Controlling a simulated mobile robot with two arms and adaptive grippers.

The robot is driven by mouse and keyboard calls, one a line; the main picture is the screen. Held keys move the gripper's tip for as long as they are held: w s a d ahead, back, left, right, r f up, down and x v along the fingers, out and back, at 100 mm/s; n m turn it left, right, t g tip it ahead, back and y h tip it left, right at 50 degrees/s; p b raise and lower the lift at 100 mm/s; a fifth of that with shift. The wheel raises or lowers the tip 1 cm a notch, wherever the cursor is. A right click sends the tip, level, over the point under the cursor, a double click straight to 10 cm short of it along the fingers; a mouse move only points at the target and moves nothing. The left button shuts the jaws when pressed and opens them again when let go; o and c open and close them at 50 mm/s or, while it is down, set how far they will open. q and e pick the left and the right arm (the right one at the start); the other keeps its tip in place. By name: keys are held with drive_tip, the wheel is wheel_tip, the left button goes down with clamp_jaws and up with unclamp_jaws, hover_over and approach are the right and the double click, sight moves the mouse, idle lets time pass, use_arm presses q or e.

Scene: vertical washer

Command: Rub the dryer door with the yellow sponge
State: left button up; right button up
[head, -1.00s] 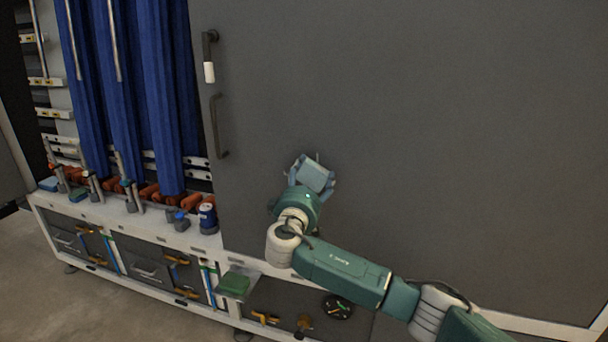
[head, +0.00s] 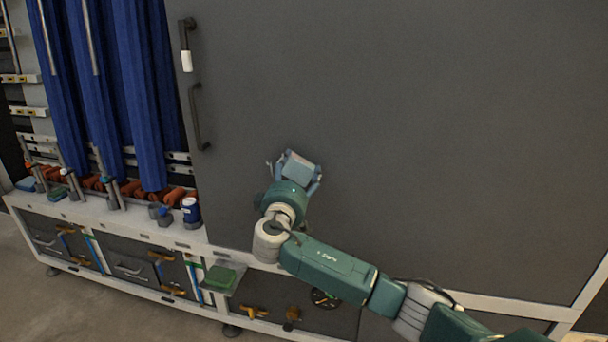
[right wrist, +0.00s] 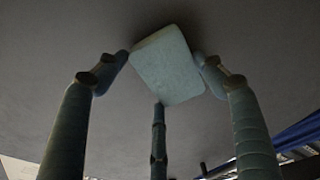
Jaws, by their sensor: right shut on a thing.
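The dryer door (head: 420,120) is a large flat dark grey panel filling the middle and right of the head view. My right gripper (head: 297,170) is in front of its lower left part. It is shut on a pale blue-looking sponge (head: 297,165), a block that does not look yellow here. In the right wrist view the sponge (right wrist: 167,65) sits between the fingertips, with the grey door behind it. The sponge is at or very near the door; I cannot tell whether it touches. My left gripper is not in view.
The door's dark handle (head: 197,118) is at its left edge. Blue curtains (head: 100,90) hang to the left, above a white ledge (head: 120,215) with a blue can (head: 191,212) and small tools.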

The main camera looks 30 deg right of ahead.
sight(285, 168)
drive_tip(key=shift+w+a+b, duration=0.45)
drive_tip(key=shift+w+a, duration=0.3)
drive_tip(key=shift+w, duration=0.15)
drive_tip(key=shift+w+a+f+b, duration=0.15)
drive_tip(key=shift+w+a+b, duration=1)
drive_tip(key=shift+w+a, duration=0.3)
drive_tip(key=shift+w, duration=0.1)
drive_tip(key=shift+w+a+b, duration=0.25)
drive_tip(key=shift+w+b, duration=0.1)
drive_tip(key=shift+b, duration=0.1)
drive_tip(key=shift+w+a+b, duration=0.25)
drive_tip(key=shift+w+b, duration=0.05)
drive_tip(key=shift+w, duration=0.05)
drive_tip(key=shift+w+a+b, duration=0.1)
drive_tip(key=shift+w+b, duration=0.05)
drive_tip(key=shift+b, duration=0.15)
drive_tip(key=shift+w+a, duration=0.1)
drive_tip(key=shift+w, duration=0.05)
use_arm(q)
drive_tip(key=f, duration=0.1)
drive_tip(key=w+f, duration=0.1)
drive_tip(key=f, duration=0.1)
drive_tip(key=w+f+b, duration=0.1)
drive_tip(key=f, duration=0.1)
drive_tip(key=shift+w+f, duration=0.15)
use_arm(e)
drive_tip(key=shift+w+a, duration=0.2)
drive_tip(key=shift+w, duration=0.1)
